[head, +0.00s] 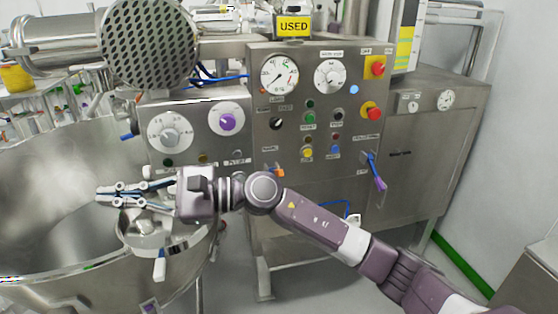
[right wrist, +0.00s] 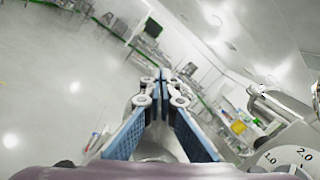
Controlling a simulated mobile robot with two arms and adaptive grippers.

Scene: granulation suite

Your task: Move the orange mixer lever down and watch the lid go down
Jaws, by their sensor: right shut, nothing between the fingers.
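A small orange lever (head: 276,172) shows on the front of the steel control cabinet (head: 320,215), low on its left side, just above my right arm. My right arm comes in from the right and crosses in front of the cabinet. My right gripper (head: 104,194) points left over the large steel mixer bowl (head: 50,160), well to the left of the orange lever and apart from it. In the right wrist view its fingers (right wrist: 163,76) meet at the tips with nothing between them. I cannot make out the mixer lid. My left gripper is not in view.
A purple-handled lever (head: 376,174) sticks out at the cabinet's right. Red knobs (head: 375,66), gauges (head: 279,74) and small buttons fill the panel. A perforated motor cover (head: 150,45) hangs above the bowl. The wrist view shows open floor (right wrist: 60,90).

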